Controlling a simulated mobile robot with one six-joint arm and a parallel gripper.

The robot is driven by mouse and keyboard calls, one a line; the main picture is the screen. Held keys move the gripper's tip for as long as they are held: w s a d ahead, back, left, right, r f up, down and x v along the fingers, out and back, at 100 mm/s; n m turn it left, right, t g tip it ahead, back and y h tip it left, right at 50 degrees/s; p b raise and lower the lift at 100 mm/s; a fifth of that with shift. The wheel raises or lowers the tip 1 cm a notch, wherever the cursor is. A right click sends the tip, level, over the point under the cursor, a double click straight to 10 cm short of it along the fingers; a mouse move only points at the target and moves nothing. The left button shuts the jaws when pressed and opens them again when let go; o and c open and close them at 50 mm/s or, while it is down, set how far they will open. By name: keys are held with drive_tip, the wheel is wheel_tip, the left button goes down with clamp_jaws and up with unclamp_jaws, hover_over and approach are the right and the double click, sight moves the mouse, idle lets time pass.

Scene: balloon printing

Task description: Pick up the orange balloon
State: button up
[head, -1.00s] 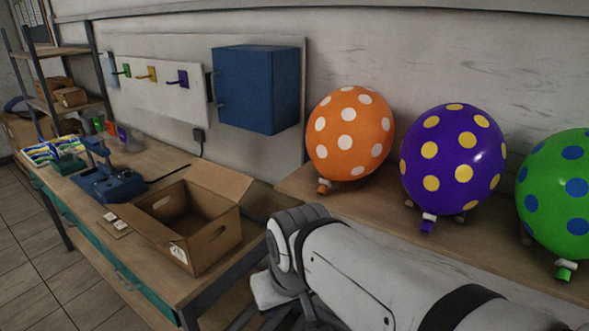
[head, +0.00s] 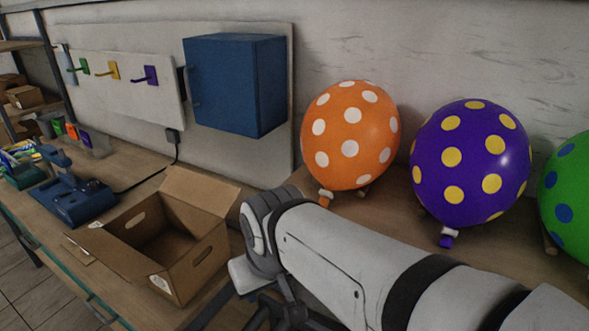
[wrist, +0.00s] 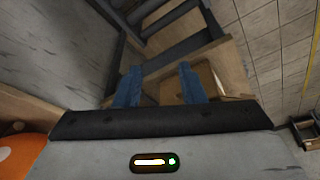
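The orange balloon (head: 350,136) with white dots rests upright on the wooden shelf, left of the purple balloon, in the head view. An orange patch with white dots also shows at the lower left edge of the wrist view (wrist: 20,158). My gripper (wrist: 157,82) shows two blue fingers set apart in the wrist view, with nothing between them. In the head view my arm reaches in front of and below the orange balloon. My gripper is apart from the balloon there, and its fingers are mostly hidden.
The purple balloon (head: 468,160) and green balloon (head: 570,200) stand to the right on the shelf. An open cardboard box (head: 190,267) and a blue press (head: 72,200) stand on the bench at left. A blue wall cabinet (head: 235,85) hangs behind.

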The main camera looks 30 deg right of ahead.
drive_tip(key=shift+o, duration=1.4)
drive_tip(key=w+d+r+m+h+b, duration=0.2)
drive_tip(key=w+d+r+m, duration=0.1)
drive_tip(key=w+d+m, duration=0.3)
drive_tip(key=w+d, duration=0.2)
drive_tip(key=d, duration=0.1)
drive_tip(key=shift+w+r, duration=0.15)
drive_tip(key=m+g+h+b, duration=0.1)
drive_tip(key=m+h, duration=0.1)
drive_tip(key=m, duration=0.4)
approach(322, 201)
wheel_tip(322, 201, down, 2)
drive_tip(key=s, duration=0.1)
drive_tip(key=x, duration=0.2)
drive_tip(key=p+x, duration=0.1)
drive_tip(key=x, duration=0.1)
drive_tip(key=w+x, duration=0.1)
drive_tip(key=x, duration=0.2)
drive_tip(key=shift+d+r+p, duration=0.1)
drive_tip(key=shift+d+p, duration=0.1)
drive_tip(key=shift+p, duration=0.2)
drive_tip(key=shift+c, duration=0.2)
drive_tip(key=c, duration=0.8)
